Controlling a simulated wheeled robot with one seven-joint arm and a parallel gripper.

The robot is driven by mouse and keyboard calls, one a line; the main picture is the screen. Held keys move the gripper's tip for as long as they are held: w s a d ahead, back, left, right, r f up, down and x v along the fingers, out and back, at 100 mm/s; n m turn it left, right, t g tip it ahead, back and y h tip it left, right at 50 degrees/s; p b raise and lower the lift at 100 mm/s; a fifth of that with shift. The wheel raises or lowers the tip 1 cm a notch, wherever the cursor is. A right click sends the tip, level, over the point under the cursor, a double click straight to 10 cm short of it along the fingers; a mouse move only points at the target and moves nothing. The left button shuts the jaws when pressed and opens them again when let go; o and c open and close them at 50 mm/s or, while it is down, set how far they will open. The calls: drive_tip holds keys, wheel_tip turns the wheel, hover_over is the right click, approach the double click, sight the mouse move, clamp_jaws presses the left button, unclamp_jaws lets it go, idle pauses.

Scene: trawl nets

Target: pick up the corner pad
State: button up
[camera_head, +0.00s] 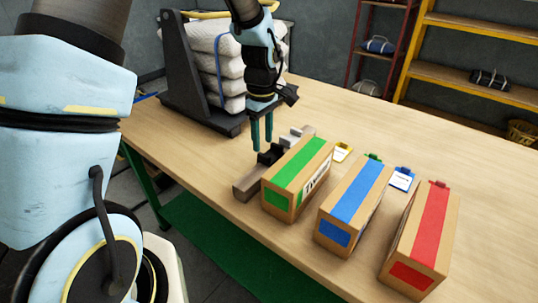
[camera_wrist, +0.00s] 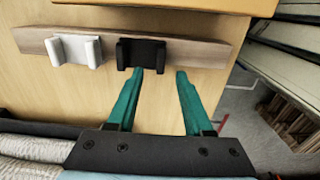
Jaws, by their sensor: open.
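Two channel-shaped pieces that look like corner pads sit on a wooden strip (camera_wrist: 190,53): a black pad (camera_wrist: 140,53) and a white pad (camera_wrist: 74,50). I cannot tell which one the task means. In the head view the black pad (camera_head: 270,155) is on the strip (camera_head: 245,187), just below my gripper (camera_head: 262,147). My gripper's teal fingers are apart and empty. In the wrist view the gripper (camera_wrist: 160,72) has its left fingertip by the black pad's lower edge and its right fingertip to the pad's right. Whether they touch is unclear.
Green-taped (camera_head: 297,178), blue-taped (camera_head: 350,212) and red-taped (camera_head: 420,245) boxes stand right of the strip on the wooden table (camera_head: 400,140). A dark stand with stacked white sacks (camera_head: 222,75) is behind my gripper. The far right of the table is clear.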

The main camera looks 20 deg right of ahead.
sight(262, 154)
drive_tip(key=shift+a+f+p, duration=0.1)
drive_tip(key=shift+f+p, duration=0.65)
drive_tip(key=shift+f, duration=1.4)
clamp_jaws()
